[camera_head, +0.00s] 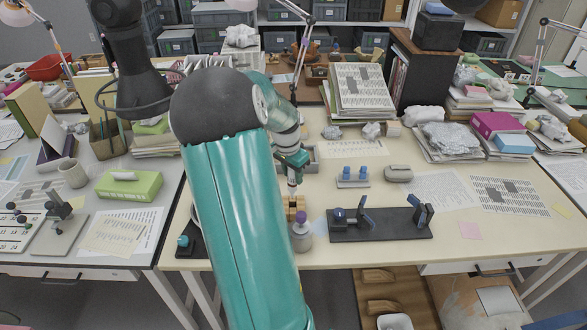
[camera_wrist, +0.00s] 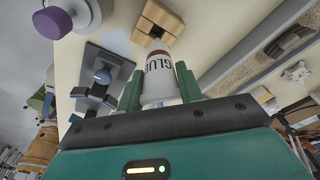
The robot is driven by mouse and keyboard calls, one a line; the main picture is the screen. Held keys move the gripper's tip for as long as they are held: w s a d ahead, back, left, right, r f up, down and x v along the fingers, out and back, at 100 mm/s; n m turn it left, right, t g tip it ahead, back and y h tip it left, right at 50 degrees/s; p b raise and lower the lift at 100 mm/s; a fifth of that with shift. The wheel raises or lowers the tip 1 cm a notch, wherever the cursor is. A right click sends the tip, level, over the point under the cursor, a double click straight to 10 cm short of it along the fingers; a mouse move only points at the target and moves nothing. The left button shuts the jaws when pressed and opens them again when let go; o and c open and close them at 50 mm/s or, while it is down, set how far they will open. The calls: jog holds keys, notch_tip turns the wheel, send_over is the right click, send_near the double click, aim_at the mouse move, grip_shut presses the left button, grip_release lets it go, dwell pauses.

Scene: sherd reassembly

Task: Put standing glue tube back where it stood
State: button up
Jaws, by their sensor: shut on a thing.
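My gripper (camera_head: 291,163) is shut on the glue tube (camera_head: 292,186). In the wrist view, the green fingers (camera_wrist: 158,84) close on both sides of the white tube (camera_wrist: 161,76), whose dark "GLUE" lettering shows. The tube's brown tip end points toward a small wooden block (camera_wrist: 158,20). In the head view, the tube hangs roughly upright below the fingers, just above or at this wooden block (camera_head: 295,209). I cannot tell whether tube and block touch. The fingers hide part of the tube.
A bottle with a purple cap (camera_head: 301,226) stands close in front of the block. A dark board (camera_head: 380,225) with sherd holders lies to the right. A small rack with blue-topped items (camera_head: 353,177) stands behind it. Bare tabletop (camera_head: 330,201) lies between them.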

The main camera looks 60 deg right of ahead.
aim_at(293, 189)
jog(key=shift+s+f, duration=0.15)
jog(key=shift+f, duration=2.95)
jog(key=shift+f, duration=0.35)
jog(key=o, duration=0.8)
jog(key=shift+o, duration=0.2)
notch_tip(293, 189, up, 14)
jog(key=a, duration=0.2)
jog(key=shift+w+f, duration=0.15)
jog(key=shift+w, duration=0.2)
